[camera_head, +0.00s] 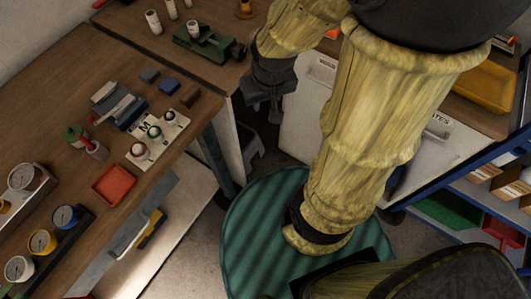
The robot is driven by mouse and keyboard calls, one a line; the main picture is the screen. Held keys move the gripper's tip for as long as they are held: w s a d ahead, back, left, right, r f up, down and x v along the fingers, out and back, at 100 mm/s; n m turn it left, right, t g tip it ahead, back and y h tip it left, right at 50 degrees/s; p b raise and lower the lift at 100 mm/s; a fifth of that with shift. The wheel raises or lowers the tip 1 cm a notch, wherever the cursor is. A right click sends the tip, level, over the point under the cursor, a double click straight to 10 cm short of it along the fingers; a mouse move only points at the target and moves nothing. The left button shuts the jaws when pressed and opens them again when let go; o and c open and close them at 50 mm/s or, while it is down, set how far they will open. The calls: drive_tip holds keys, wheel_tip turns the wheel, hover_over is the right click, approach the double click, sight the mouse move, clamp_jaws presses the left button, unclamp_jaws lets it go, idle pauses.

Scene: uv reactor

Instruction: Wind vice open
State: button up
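A small green vice-like tool (207,44) stands on the far wooden bench, near its right edge. It has a dark part at its right end, but its jaws and handle are too small to make out. My gripper (266,104) is dark and hangs to the right of and nearer than this tool, beyond the bench edge. It appears apart from the tool. Its fingertips are small and dark, so their opening is unclear. My yellow-sleeved arm covers much of the middle and right of the view.
Blue shelving (480,203) with bins is at right.

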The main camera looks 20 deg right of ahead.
drive_tip(key=s+b+x, duration=0.3)
drive_tip(key=b+x, duration=1)
drive_tip(key=s+f+b+x, duration=0.1)
drive_tip(key=s+b+x, duration=0.2)
drive_tip(key=b+x, duration=1)
drive_tip(key=shift+f, duration=0.25)
drive_tip(key=shift+w, duration=0.1)
